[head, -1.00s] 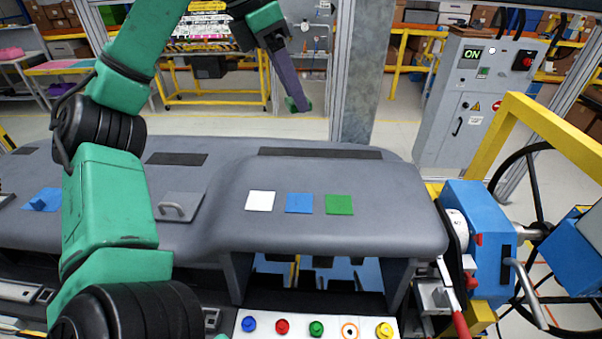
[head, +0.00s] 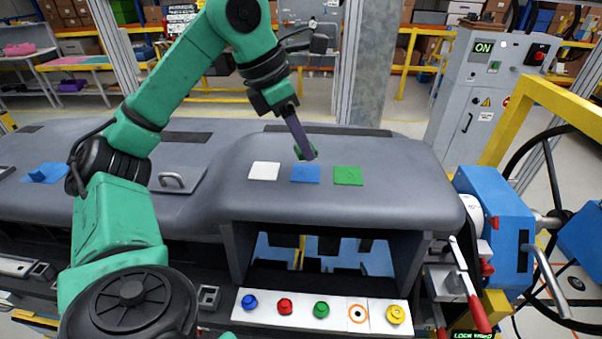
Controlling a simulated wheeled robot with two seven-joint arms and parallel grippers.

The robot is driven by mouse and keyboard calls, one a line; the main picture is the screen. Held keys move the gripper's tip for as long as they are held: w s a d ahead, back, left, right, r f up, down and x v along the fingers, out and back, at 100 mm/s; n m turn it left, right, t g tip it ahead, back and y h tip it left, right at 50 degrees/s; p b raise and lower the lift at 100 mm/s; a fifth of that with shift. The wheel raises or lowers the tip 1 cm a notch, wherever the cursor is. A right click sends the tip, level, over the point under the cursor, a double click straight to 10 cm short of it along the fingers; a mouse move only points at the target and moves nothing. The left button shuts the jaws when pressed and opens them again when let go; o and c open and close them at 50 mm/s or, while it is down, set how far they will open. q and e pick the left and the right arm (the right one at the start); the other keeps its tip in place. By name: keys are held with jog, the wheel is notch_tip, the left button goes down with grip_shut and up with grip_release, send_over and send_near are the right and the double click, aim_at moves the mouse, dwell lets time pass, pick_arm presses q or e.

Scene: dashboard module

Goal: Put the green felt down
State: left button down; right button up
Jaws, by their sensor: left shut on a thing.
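My left gripper (head: 305,151) comes in from the left and hangs over the raised part of the grey dashboard (head: 400,205), pointing down. It is shut on a small green thing, likely the green felt (head: 297,152), which shows only as an edge at the fingertips; the fingers hide the rest. The fingertips are just above and behind the blue square (head: 305,173). A flat green square (head: 348,176) lies on the dashboard to the right of the blue one. A white square (head: 264,171) lies to the left. My right gripper is not in view.
A grey handle (head: 172,180) and a blue piece on a blue patch (head: 45,173) are on the dashboard's left part. Coloured buttons (head: 321,309) line a panel in front. A blue machine unit (head: 497,225) and a yellow frame (head: 560,105) stand at right.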

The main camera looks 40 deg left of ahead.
aim_at(296, 151)
pick_arm(q)
notch_tip(296, 151, down, 3)
jog(key=shift+s+a+f+b, duration=0.1)
jog(key=shift+f+b, duration=0.1)
jog(key=shift+b, duration=0.25)
jog(key=shift+f, duration=0.35)
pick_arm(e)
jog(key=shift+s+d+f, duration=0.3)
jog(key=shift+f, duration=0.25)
pick_arm(q)
jog(key=shift+c, duration=2.2)
grip_release()
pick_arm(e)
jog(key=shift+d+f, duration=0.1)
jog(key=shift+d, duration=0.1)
